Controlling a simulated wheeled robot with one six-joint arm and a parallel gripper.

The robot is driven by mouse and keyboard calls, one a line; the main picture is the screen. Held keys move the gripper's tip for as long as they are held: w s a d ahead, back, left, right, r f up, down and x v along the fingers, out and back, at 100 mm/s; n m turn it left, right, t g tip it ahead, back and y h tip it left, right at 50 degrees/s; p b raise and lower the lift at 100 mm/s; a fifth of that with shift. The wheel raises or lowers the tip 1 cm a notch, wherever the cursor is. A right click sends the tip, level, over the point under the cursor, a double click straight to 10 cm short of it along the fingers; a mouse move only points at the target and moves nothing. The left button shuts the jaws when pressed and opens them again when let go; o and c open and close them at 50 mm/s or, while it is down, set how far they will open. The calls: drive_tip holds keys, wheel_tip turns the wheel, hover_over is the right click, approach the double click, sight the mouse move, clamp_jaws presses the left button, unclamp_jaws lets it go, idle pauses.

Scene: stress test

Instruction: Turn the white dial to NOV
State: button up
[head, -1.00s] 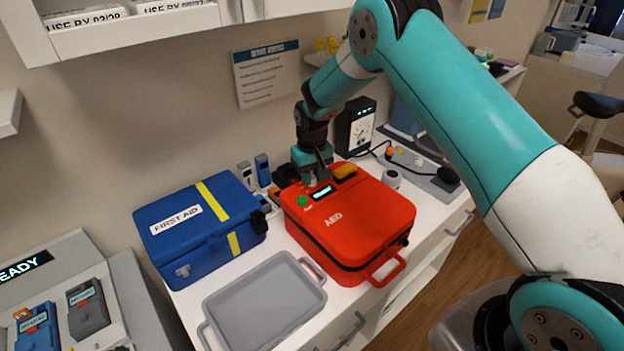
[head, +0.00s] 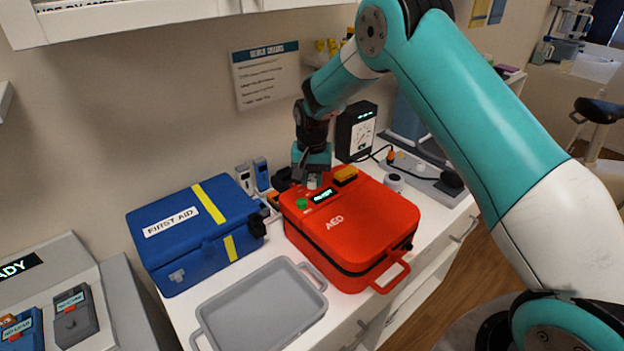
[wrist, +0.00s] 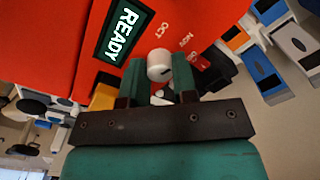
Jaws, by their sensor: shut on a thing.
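The white dial (wrist: 159,65) sits on top of the red AED case (head: 365,225), beside its green READY display (wrist: 124,30). In the wrist view my gripper (wrist: 160,78) has one finger on each side of the dial and is shut on it. The labels OCT (wrist: 161,30) and NOV (wrist: 187,42) are printed on the case near the dial, with a third, unclear label past NOV. A small dark mark shows on the dial, but I cannot tell which label it points to. In the head view my gripper (head: 313,178) hides part of the dial.
A green button (head: 302,204) and a yellow-orange part (head: 346,174) flank the dial on the case. A blue first aid box (head: 170,254) stands to the left. An empty grey tray (head: 262,312) lies in front. A black meter (head: 356,130) stands behind.

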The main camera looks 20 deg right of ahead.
sight(312, 180)
drive_tip(key=shift+r, duration=0.1)
drive_tip(key=o, duration=0.9)
wheel_tip(312, 180, up, 12)
drive_tip(key=b, duration=0.3)
drive_tip(key=shift+b, duration=0.4)
drive_tip(key=s+a+r+n+y, duration=0.1)
drive_tip(key=s+a+r+n, duration=0.25)
drive_tip(key=s, duration=0.55)
drive_tip(key=s+a+r+n+y, duration=0.1)
drive_tip(key=s+a+r+n, duration=0.25)
drive_tip(key=s, duration=0.55)
drive_tip(key=s+n, duration=0.1)
drive_tip(key=s, duration=0.5)
drive_tip(key=s+a+n+y, duration=0.1)
drive_tip(key=s+n, duration=0.1)
drive_tip(key=s, duration=0.4)
drive_tip(key=s+a+n+y, duration=0.1)
drive_tip(key=s+n, duration=0.1)
drive_tip(key=s, duration=0.4)
drive_tip(key=shift+s+f, duration=0.15)
drive_tip(key=shift+s, duration=0.15)
